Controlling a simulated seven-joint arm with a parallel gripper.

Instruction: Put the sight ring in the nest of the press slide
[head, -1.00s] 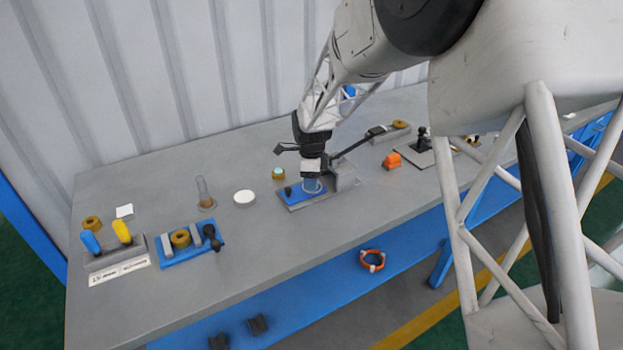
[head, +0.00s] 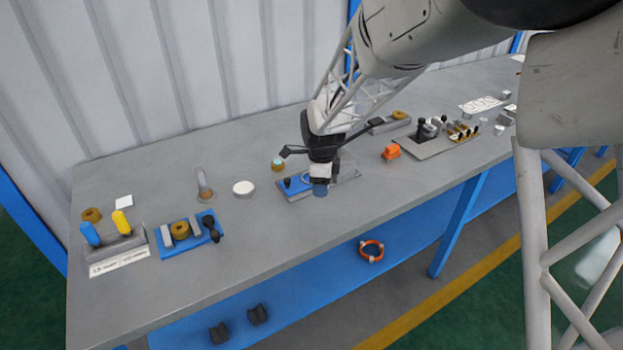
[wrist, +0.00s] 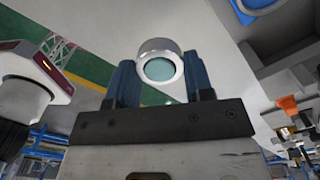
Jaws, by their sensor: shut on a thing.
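My gripper (head: 320,190) is shut on the sight ring, a silver ring with teal glass that shows between the blue fingertips in the wrist view (wrist: 158,68). In the head view the fingers hide the ring. The blue press slide (head: 293,190) with a black knob lies on its grey base, just left of and behind my fingers. In the wrist view a blue part with a pale round opening, seemingly the slide and its nest (wrist: 256,6), is at the top right, apart from the ring. The nest is hidden in the head view.
A brass-coloured cup with a pale top (head: 278,165) and a white disc (head: 243,188) stand left of the press. An orange block (head: 391,152) is to the right. A blue fixture (head: 188,235) lies far left. Bare bench lies in front.

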